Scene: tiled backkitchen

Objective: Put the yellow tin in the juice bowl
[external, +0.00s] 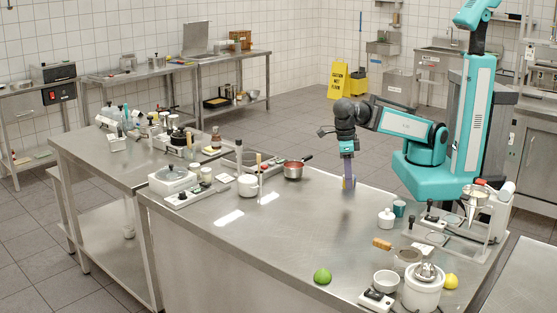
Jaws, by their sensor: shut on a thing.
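My gripper (348,183) points down over the middle of the steel counter, close above its top. It is shut on a small yellow thing (344,184), most likely the yellow tin. The fingers hide most of it, and I cannot tell whether it touches the counter. A white citrus juicer with a rounded bowl (421,295) stands at the counter's front right. A small open white bowl (386,282) stands just left of it. I cannot tell for sure which of these is the juice bowl. Both are well apart from my gripper.
A lime (322,276) lies near the front edge and a lemon (451,282) right of the juicer. The counter's middle is clear.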

